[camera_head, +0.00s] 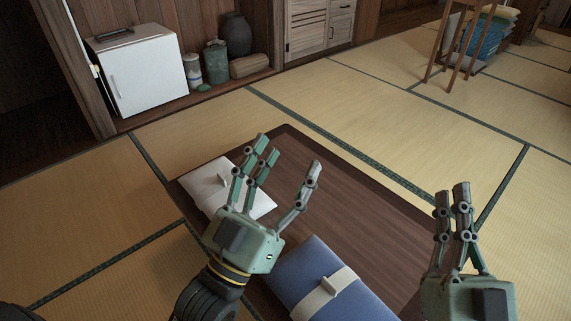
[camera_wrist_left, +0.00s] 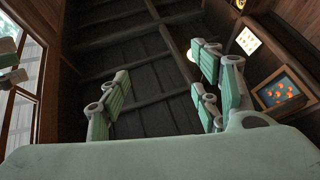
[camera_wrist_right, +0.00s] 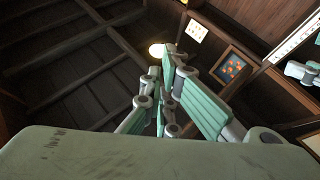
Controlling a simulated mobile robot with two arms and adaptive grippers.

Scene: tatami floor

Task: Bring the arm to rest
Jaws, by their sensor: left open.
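My left gripper (camera_head: 290,158) is raised over the low table in the head view, fingers spread wide and pointing up and away. It is open and empty; the left wrist view shows the gap between its fingers (camera_wrist_left: 160,90). My right gripper (camera_head: 452,196) is at the lower right, by the table's right edge in the picture. Its fingers are drawn together and pointing up, with nothing seen between them. The right wrist view shows the same closed fingers (camera_wrist_right: 165,90). Both wrist cameras look up at the dark ceiling and walls.
A dark wooden low table (camera_head: 375,215) bears a white bundle (camera_head: 208,190), partly behind my left gripper, and a blue bundle with a pale strap (camera_head: 300,268). A white box-like fridge (camera_head: 148,78) and jars (camera_head: 215,62) stand at the back left.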

